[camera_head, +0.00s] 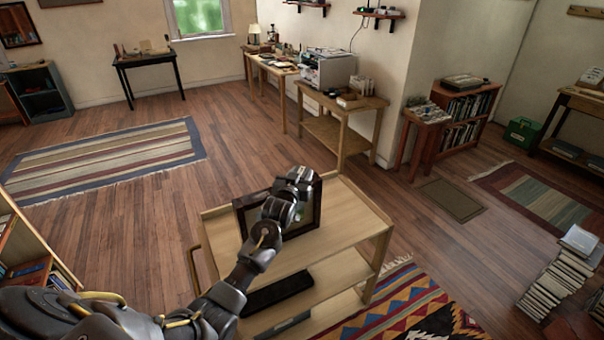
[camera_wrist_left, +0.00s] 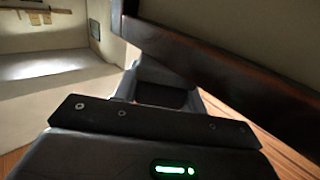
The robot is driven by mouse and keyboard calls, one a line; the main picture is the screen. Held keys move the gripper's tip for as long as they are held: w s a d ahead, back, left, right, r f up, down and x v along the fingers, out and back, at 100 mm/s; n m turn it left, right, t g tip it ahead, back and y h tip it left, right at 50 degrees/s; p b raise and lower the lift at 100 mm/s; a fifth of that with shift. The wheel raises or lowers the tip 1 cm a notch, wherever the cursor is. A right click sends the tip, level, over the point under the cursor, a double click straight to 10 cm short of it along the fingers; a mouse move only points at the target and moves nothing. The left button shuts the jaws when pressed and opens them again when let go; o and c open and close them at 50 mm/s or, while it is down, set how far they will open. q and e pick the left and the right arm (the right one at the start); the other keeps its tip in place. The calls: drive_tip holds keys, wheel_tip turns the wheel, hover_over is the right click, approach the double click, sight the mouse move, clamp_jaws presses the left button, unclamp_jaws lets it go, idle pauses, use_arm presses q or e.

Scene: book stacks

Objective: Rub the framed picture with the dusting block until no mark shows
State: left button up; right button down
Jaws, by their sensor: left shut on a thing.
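The framed picture (camera_head: 317,208), with a dark frame, stands upright on the top of a light wooden cart (camera_head: 345,225). My left arm reaches across it, and my left gripper (camera_head: 296,183) is at the frame, covering much of it. In the left wrist view the dark frame edge (camera_wrist_left: 215,70) runs slantwise close beside my left gripper (camera_wrist_left: 165,90). The gripper is shut on a dark thing, most likely the dusting block (camera_wrist_left: 160,95), mostly hidden by the fingers. I cannot tell whether it touches the picture, nor whether marks show. My right gripper is out of view.
A dark tray (camera_head: 278,292) lies on the cart's lower shelf. The cart top right of the picture is clear. A stack of books (camera_head: 560,280) stands on the floor at right, near a patterned rug (camera_head: 415,305). Open wooden floor lies behind the cart.

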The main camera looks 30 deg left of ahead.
use_arm(q)
drive_tip(key=shift+s+a+p, duration=0.75)
drive_tip(key=shift+s, duration=0.35)
drive_tip(key=shift+s+a, duration=0.15)
drive_tip(key=shift+s, duration=0.1)
